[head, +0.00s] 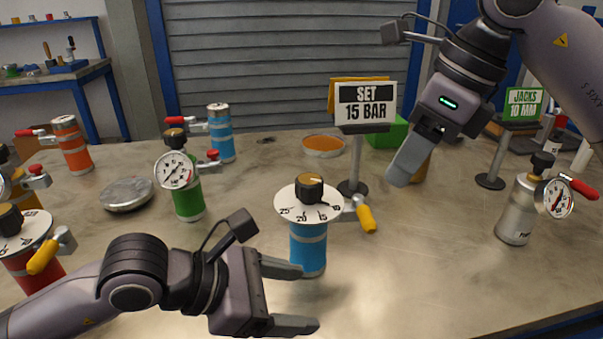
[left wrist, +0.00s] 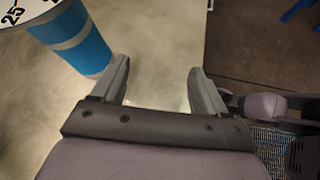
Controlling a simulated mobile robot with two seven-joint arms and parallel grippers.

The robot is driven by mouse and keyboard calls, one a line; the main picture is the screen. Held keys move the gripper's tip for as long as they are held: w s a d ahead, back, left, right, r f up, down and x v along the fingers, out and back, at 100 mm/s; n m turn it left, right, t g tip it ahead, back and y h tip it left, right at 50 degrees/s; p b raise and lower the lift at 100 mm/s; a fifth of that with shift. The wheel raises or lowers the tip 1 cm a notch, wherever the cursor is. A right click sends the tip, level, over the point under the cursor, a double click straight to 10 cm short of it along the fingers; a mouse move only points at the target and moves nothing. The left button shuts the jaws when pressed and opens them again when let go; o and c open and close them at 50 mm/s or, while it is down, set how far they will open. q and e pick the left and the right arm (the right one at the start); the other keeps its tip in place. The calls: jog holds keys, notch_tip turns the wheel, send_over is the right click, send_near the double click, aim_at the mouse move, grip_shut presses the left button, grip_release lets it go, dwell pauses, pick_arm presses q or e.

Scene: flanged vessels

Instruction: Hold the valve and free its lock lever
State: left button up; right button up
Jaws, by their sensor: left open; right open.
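The valve nearest my grippers is a blue cylinder (head: 308,246) with a pale band, a white numbered dial, a black knob with a brass top (head: 311,188) and a yellow-handled lever (head: 365,217) on its right. In the left wrist view the blue cylinder (left wrist: 77,40) stands at the upper left, outside the fingers. My left gripper (head: 298,297) is open and empty, in front of the cylinder's lower part; contact cannot be told. My right gripper (head: 412,158) is above and right of the dial, pointing down, apart from the valve. Its finger gap is hidden.
A "SET 15 BAR" sign (head: 366,104) stands behind the valve. A green gauge vessel (head: 188,198) and a red dial vessel (head: 35,270) stand left; a silver gauge vessel (head: 518,212) stands right. A round metal lid (head: 128,194) lies left. The table's front right is clear.

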pick_arm(q)
jog(key=w+a+r+g+y, duration=0.1)
jog(key=w+a+r+y, duration=0.35)
jog(key=r, duration=0.25)
notch_tip(320, 180, up, 9)
jog(key=n+t+y, duration=0.1)
jog(key=n+y, duration=0.3)
jog(key=n, duration=0.6)
send_over(310, 178)
jog(key=s+a, duration=0.1)
jog(key=s, duration=0.1)
jog(key=shift+s, duration=0.15)
jog(key=x, duration=0.6)
jog(key=shift+f, duration=0.4)
grip_shut()
